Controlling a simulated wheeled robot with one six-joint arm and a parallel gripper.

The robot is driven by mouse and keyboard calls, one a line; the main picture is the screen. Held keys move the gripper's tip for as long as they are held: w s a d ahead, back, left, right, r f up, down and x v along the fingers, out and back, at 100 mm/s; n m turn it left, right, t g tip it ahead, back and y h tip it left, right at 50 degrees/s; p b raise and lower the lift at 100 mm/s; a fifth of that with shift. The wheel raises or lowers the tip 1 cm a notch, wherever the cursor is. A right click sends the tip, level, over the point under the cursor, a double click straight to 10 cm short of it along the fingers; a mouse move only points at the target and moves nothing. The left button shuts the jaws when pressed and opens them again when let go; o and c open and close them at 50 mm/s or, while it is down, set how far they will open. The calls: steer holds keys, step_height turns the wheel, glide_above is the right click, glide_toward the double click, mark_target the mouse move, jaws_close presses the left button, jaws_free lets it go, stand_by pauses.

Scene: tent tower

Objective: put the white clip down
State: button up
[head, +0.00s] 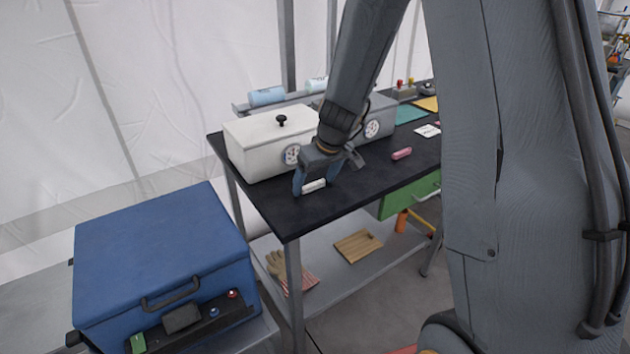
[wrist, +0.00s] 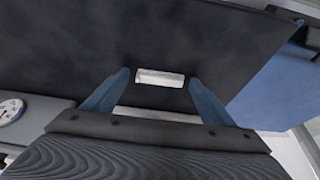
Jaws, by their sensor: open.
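The white clip (head: 314,186) is a small pale bar on the black tabletop (head: 290,213), near the table's left front part. In the wrist view the white clip (wrist: 160,78) lies between and a little beyond the fingertips, with dark gaps on both sides. My gripper (head: 316,189) is open around the clip, its blue fingers pointing down close to the tabletop. The fingers also show in the wrist view (wrist: 160,80), spread wide. I cannot tell whether a finger touches the clip.
A white box with a dial (head: 262,147) stands just behind my gripper, with a grey dial box (head: 375,122) to its right. A pink object (head: 402,153) lies to the right. The blue cooler (head: 155,250) is at left. Free tabletop lies in front of the clip.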

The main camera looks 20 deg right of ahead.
steer(key=shift+r+p, duration=0.2)
steer(key=shift+p, duration=0.1)
steer(key=b+v, duration=0.1)
steer(key=v, duration=1)
steer(key=s+f+m+g, duration=0.1)
steer(key=s+f, duration=0.2)
steer(key=s, duration=0.7)
steer(key=s+f+m+g+h, duration=0.1)
steer(key=s+f+m+g, duration=0.1)
steer(key=s, duration=0.8)
steer(key=shift+s+a+f+m, duration=0.3)
steer(key=shift+a+f, duration=0.15)
steer(key=shift+f, duration=0.4)
